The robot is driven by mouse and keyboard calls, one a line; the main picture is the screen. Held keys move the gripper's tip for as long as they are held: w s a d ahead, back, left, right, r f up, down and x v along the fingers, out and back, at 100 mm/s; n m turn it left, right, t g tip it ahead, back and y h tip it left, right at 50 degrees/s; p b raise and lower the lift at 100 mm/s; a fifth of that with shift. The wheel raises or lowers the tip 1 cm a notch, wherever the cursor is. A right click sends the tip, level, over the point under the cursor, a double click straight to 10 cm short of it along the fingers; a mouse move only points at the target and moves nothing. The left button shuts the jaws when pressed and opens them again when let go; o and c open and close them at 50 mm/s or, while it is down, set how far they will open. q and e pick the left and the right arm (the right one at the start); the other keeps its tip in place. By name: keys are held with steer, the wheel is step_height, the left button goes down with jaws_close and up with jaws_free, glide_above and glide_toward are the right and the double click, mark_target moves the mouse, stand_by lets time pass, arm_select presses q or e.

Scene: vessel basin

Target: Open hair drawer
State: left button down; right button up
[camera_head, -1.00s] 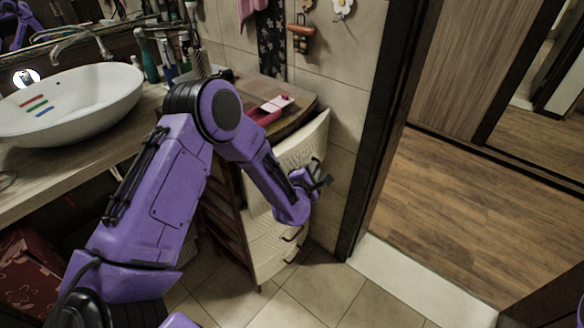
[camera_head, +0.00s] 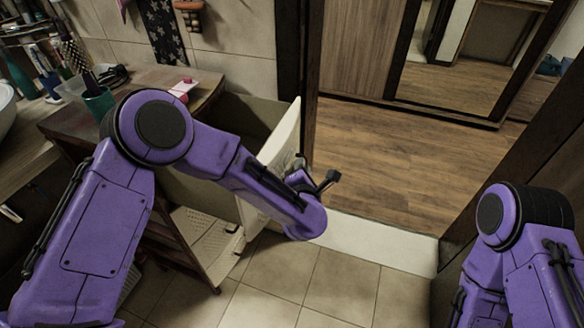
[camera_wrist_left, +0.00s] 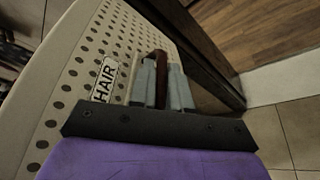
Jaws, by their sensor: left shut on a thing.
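The hair drawer shows in the head view with its cream front panel (camera_head: 283,128) standing well out from the brown cabinet (camera_head: 190,115). Its inside (camera_head: 240,118) is visible behind the panel. In the left wrist view the perforated drawer front carries a "HAIR" label (camera_wrist_left: 104,80). My left gripper (camera_wrist_left: 162,82) is shut on the reddish-brown drawer handle (camera_wrist_left: 158,62). In the head view my left gripper is at the outer face of the panel, mostly hidden by my own wrist. My right arm shows at the right edge; its gripper is out of view.
A lower drawer (camera_head: 212,245) sits below the hair drawer. A pink item (camera_head: 183,88) lies on the cabinet top, with a green cup (camera_head: 98,100) to its left. A doorway edge stands close to the right of the drawer. Tiled floor (camera_head: 320,280) in front is clear.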

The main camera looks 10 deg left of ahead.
arm_select(q)
steer(key=shift+d, duration=0.2)
steer(key=c, duration=1.2)
jaws_free()
steer(key=shift+o, duration=0.2)
steer(key=b+v, duration=0.1)
steer(key=v, duration=0.9)
steer(key=shift+s, duration=0.3)
steer(key=shift+r, duration=0.1)
